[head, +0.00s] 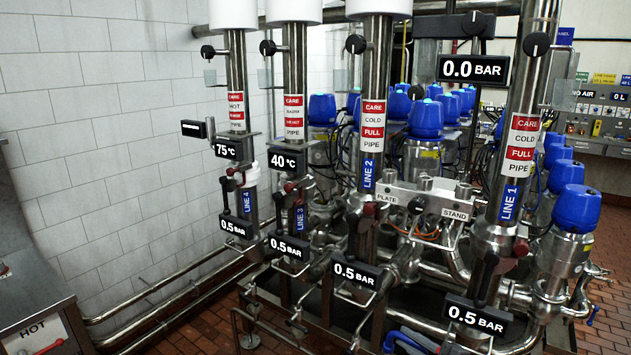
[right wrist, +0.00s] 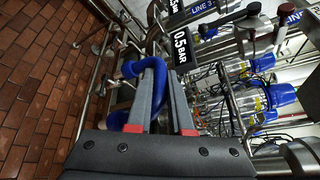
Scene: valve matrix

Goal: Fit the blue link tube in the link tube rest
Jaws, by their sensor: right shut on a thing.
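The blue link tube (right wrist: 130,69) is a curved blue pipe. In the right wrist view it bends around the fingers of my right gripper (right wrist: 163,76), which is shut on it. In the head view part of the blue tube (head: 404,342) shows at the bottom edge, low in front of the pipe frame, beside the LINE 1 pressure display. The gripper itself is mostly cut off there. I cannot make out the link tube rest for certain in either view. My left gripper is in neither view.
Upright steel pipes with valves and small displays stand close by, such as the LINE 1 display (head: 476,316) and LINE 2 display (head: 357,272). A plate stand (head: 426,203) spans the pipes. A steel cabinet (head: 30,290) stands at left. The brick floor (right wrist: 38,85) is open.

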